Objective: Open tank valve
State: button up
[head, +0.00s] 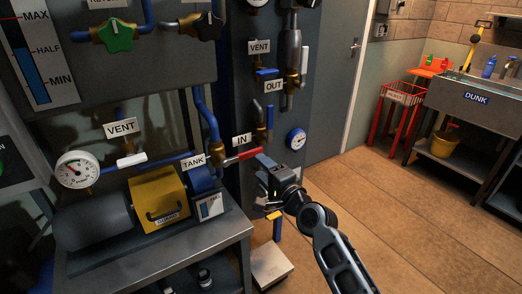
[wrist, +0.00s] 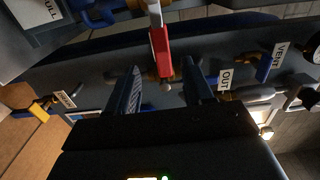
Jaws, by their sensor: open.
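The tank valve is a brass fitting (head: 217,154) beside the white TANK sign (head: 194,162), with a red lever (head: 243,157) pointing right toward my gripper (head: 264,168). In the wrist view the red lever (wrist: 160,52) comes down from the top with its end between the fingertips of my gripper (wrist: 163,74). The two dark fingers are apart, one on each side of the lever, with visible gaps. I cannot tell whether either finger touches it.
A yellow compressor (head: 158,198) stands on the grey bench left of the lever. The IN sign (head: 242,139) and a pressure gauge (head: 296,139) are close by on the dark panel. Open floor (head: 400,215) lies to the right, before a DUNK sink (head: 480,105).

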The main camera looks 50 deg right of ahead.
aim_at(251, 155)
jog(key=shift+w+d+r, duration=0.15)
jog(key=shift+w+d, duration=0.35)
jog(key=shift+w, duration=0.15)
jog(key=x, duration=0.6)
jog(key=shift+w, duration=0.3)
grip_shut()
